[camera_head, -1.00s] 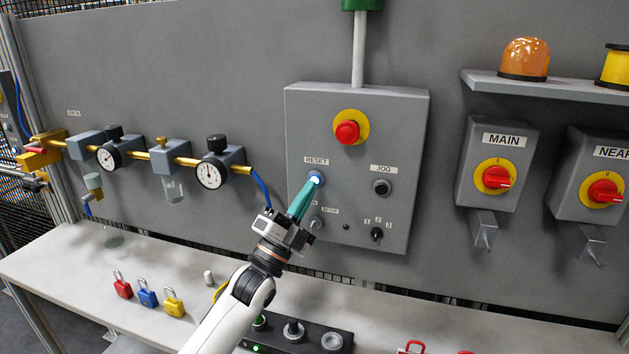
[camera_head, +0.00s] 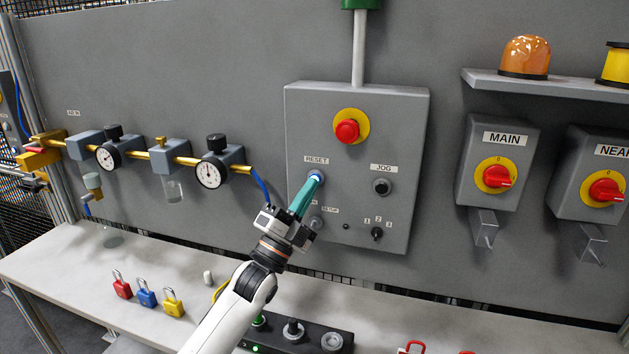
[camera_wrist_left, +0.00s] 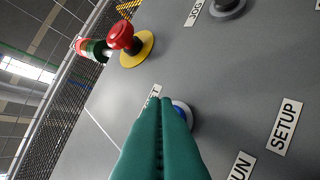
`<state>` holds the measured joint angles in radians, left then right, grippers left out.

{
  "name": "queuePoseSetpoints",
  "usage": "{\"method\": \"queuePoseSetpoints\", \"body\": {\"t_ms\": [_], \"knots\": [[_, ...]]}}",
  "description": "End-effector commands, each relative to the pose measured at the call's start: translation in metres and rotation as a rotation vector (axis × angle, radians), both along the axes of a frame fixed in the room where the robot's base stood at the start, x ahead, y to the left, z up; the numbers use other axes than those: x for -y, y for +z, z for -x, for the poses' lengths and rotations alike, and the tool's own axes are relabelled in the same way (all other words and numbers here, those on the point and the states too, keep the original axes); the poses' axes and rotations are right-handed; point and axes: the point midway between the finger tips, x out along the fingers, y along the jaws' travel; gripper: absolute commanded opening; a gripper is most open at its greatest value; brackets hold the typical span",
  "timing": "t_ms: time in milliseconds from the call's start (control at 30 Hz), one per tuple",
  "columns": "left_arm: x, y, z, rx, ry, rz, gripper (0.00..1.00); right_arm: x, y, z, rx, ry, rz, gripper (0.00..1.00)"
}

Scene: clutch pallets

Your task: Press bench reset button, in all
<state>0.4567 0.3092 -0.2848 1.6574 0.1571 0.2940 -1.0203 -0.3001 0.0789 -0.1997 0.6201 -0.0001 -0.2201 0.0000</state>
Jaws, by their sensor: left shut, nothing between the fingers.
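The reset button (camera_head: 315,175) is a blue, lit button under the RESET label on the grey control box (camera_head: 410,130). In the left wrist view the button (camera_wrist_left: 187,112) is mostly hidden behind the fingertips. My left gripper (camera_head: 316,179) has its teal fingers shut with nothing between them. Its tips are at the button's face; I cannot tell for sure whether they touch it. In the left wrist view the closed fingers (camera_wrist_left: 168,102) overlap the button. My right gripper is not in view.
On the same box are a red emergency stop (camera_head: 347,131) above, a black JOG button (camera_head: 382,187) to the right and a selector switch (camera_head: 377,233) below. A pressure gauge (camera_head: 211,174) and blue hose lie left. Padlocks (camera_head: 147,293) rest on the bench.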

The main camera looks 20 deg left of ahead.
Motion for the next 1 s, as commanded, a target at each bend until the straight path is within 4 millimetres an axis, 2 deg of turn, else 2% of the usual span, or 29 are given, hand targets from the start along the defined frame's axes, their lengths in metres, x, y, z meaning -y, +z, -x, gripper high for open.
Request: {"method": "queuePoseSetpoints", "body": {"t_ms": [1000], "knots": [[0.0003, 0.0000, -0.0098, 0.000, -0.001, 0.001, 0.00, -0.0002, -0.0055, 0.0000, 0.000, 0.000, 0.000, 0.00]]}}
